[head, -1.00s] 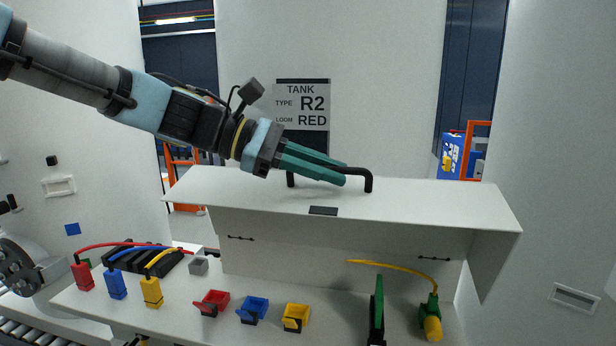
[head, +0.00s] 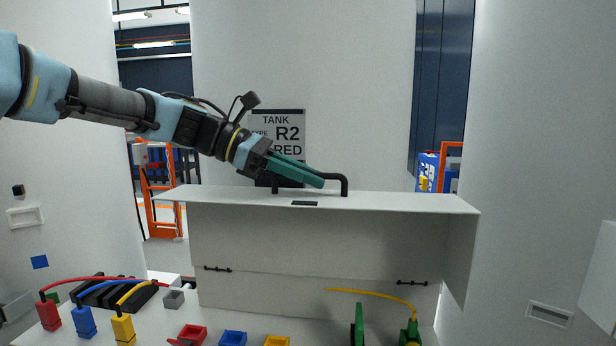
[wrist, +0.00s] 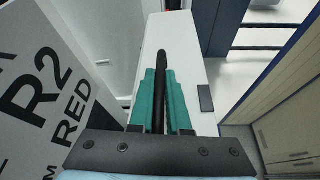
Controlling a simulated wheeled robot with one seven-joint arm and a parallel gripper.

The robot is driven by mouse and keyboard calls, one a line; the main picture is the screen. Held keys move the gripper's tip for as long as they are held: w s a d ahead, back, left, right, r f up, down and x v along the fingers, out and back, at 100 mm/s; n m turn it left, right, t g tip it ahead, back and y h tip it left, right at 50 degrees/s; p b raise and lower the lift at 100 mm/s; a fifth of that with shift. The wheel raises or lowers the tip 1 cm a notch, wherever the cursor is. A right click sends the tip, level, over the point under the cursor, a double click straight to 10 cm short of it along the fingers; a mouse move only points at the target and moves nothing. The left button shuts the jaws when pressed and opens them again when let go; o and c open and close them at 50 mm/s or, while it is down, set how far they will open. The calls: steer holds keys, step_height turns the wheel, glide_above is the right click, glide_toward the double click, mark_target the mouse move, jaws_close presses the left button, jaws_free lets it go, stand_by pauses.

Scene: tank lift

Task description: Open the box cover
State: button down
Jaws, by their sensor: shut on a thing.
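The box cover (head: 400,203) is a white panel with a side flap, raised above the box so that its front stands open. A black bar handle (head: 344,188) stands on its top. My gripper (head: 312,178) has green fingers and is shut on this handle. In the wrist view the black handle (wrist: 161,62) runs between the two green fingers, and the white cover (wrist: 182,60) lies beneath. The fingers hide part of the handle in the head view.
Below the cover are red, blue and yellow plugs (head: 122,328) with cables, coloured sockets (head: 233,338), and a green-yellow connector (head: 410,333). A sign reading TANK R2 RED (head: 290,120) is on the white wall behind. An orange frame (head: 160,190) stands at the back left.

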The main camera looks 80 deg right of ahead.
steer(key=shift+w+f, duration=0.1)
steer(key=shift+f, duration=0.05)
steer(key=c, duration=1.2)
jaws_free()
steer(key=shift+o, duration=0.2)
steer(key=b+v, duration=0.3)
steer(key=v, duration=0.7)
steer(key=shift+w+r, duration=0.2)
steer(key=shift+w, duration=0.15)
